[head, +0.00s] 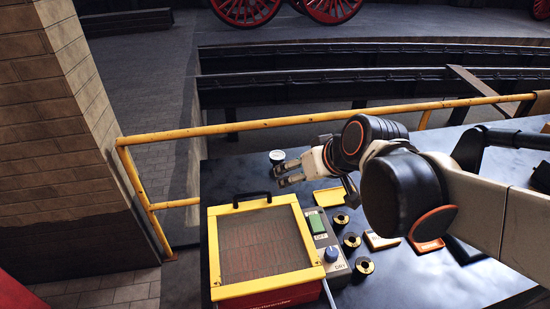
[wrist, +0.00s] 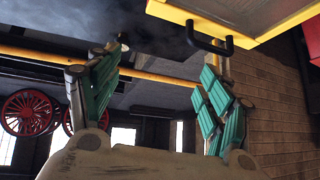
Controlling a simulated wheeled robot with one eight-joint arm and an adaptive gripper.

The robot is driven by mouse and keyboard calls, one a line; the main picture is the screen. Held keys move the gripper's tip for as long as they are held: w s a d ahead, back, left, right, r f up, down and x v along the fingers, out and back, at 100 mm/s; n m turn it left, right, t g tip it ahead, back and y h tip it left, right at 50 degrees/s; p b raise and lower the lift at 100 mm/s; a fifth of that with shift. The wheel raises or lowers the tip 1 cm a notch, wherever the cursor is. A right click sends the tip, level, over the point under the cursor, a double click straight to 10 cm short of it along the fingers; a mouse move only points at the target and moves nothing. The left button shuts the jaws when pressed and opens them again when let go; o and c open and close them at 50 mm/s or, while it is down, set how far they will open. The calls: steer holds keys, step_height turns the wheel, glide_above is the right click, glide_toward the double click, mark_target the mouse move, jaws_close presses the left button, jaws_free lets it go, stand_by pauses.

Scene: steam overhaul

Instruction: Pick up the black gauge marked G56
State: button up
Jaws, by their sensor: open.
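A small round thing with a pale face and dark rim (head: 277,157), which looks like a gauge, stands near the back edge of the dark table. No G56 marking can be read on it. My gripper (head: 282,175) is open and empty, with its fingertips just in front of this round thing, apart from it as far as I can tell. In the wrist view the green-padded fingers (wrist: 160,78) are spread wide. A small dark piece with a pale spot (wrist: 123,42) shows beyond the left finger; it may be the same gauge.
A yellow-framed box with a mesh top (head: 262,246) and black handle stands in front. A grey control unit (head: 327,248) with a green display and blue knob adjoins it. Several black-and-brass round pieces (head: 351,241) and a yellow tray (head: 329,197) lie right. A yellow rail (head: 220,128) runs behind the table.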

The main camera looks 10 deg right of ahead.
steer(key=w+f+n+y, duration=0.1)
steer(key=w+f, duration=0.1)
steer(key=w, duration=0.5)
steer(key=n+t+y+b, duration=0.2)
steer(key=t+y+b, duration=0.1)
steer(key=t+b, duration=0.1)
glide_toward(280, 157)
steer(key=shift+n, duration=0.3)
steer(key=x, duration=0.2)
steer(key=b+x, duration=0.1)
steer(key=x, duration=0.1)
steer(key=b+x, duration=0.1)
steer(key=x, duration=0.2)
steer(key=shift+a+r, duration=0.15)
steer(key=shift+r, duration=0.15)
steer(key=b+x, duration=0.1)
steer(key=x, duration=0.1)
steer(key=b+x, duration=0.1)
steer(key=x, duration=0.2)
steer(key=shift+f+b, duration=0.4)
steer(key=shift+r, duration=0.1)
steer(key=c, duration=1.3)
